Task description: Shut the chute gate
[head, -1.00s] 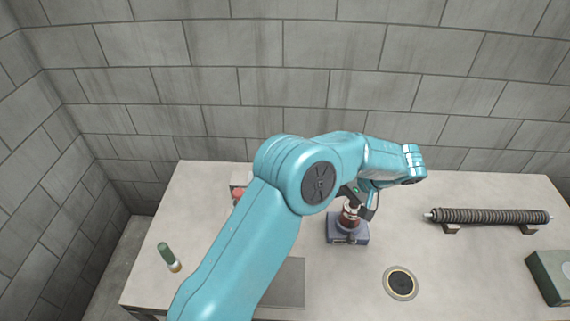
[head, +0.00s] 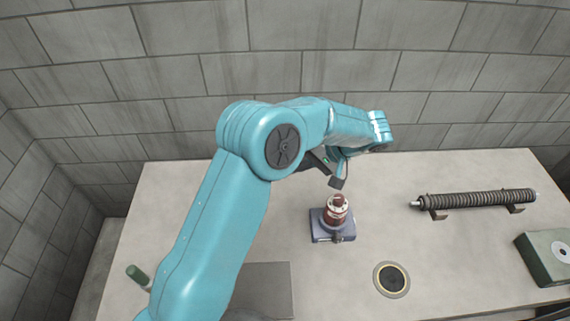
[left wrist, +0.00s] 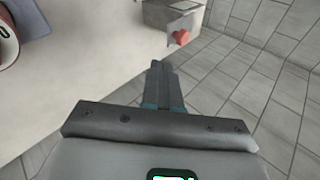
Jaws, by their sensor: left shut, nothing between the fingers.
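A grey box (left wrist: 170,16) with a pale plate and a red heart-shaped piece (left wrist: 181,37) on its front stands at the top of the left wrist view. It may be the chute with its gate, but I cannot tell for sure. In the head view my arm hides that part of the table. My left gripper (head: 337,183) is above and behind the red-brown cylinder (head: 337,208) on a blue-grey base (head: 325,237), apart from it. In the left wrist view its fingers (left wrist: 161,66) are together and empty. My right gripper is not in view.
A ribbed dark tube (head: 478,206) lies on a stand at the right. A dark round port (head: 391,279) is set in the table (head: 440,265). A green box (head: 548,260) is at the right edge. A green-capped item (head: 137,274) is at the left. A block wall stands behind.

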